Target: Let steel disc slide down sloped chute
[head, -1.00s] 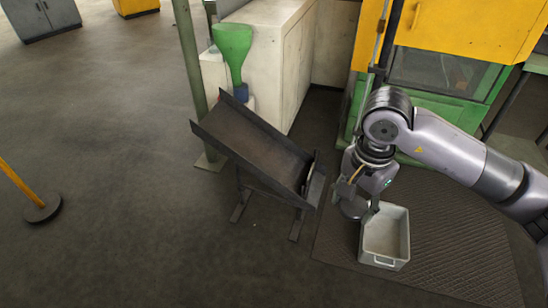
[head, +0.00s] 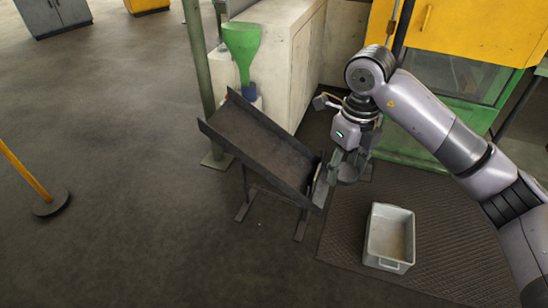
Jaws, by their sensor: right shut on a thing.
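The sloped chute (head: 258,145) is a dark metal trough on legs, high at the left and low at the right. My right gripper (head: 341,166) points down just right of the chute's low end. It is shut on a grey round piece, which looks like the steel disc (head: 350,174), partly hidden by the fingers. A thin grey plate-like edge (head: 319,185) shows at the chute's low end, close to the fingers; I cannot tell whether they touch. The chute bed looks bare. My left gripper is not in view.
A grey open bin (head: 389,237) stands on the dark ribbed mat (head: 440,245) right of the chute. A green funnel (head: 242,43) and a green post (head: 197,75) stand behind the chute. A yellow and green machine (head: 460,45) is at the back right. Floor at left is mostly clear.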

